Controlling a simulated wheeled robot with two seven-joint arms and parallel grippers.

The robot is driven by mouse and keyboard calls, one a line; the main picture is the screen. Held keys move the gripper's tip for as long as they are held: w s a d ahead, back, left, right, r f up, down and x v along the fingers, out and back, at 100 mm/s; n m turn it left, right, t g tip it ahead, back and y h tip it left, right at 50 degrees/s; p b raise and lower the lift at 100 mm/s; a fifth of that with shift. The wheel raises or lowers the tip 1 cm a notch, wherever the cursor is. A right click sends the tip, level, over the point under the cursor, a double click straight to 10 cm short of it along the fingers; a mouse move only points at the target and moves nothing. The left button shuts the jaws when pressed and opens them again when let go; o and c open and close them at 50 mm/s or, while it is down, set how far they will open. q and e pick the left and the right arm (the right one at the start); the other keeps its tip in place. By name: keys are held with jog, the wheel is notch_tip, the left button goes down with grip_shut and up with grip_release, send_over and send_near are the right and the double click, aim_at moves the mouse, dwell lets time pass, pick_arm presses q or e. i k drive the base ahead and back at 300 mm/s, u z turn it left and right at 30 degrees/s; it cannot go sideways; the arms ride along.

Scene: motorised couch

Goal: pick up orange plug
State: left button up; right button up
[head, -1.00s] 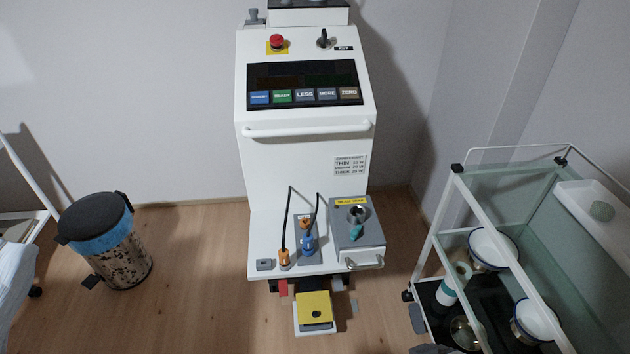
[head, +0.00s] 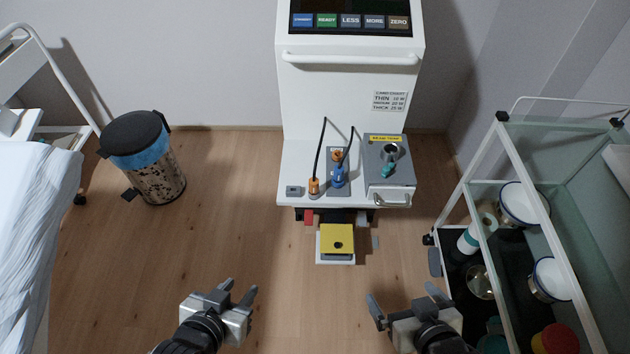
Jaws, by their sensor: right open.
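The orange plug (head: 314,186) stands upright near the front left of the white machine's shelf (head: 298,158), with a black cable rising from its top. My right gripper (head: 406,299) is at the bottom right, open and empty. Both are well apart from the plug.
A grey box (head: 390,172) with a front handle sits right of the plugs. A yellow pedal (head: 337,238) is below the shelf. A glass-shelved trolley (head: 485,190) with bowls stands right; a bin (head: 155,180) and bed (head: 40,200) are left. Floor between is clear.

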aim_at(314, 186)
jog(key=u, duration=1.15)
jog(key=i, duration=0.9)
jog(key=z, duration=2.25)
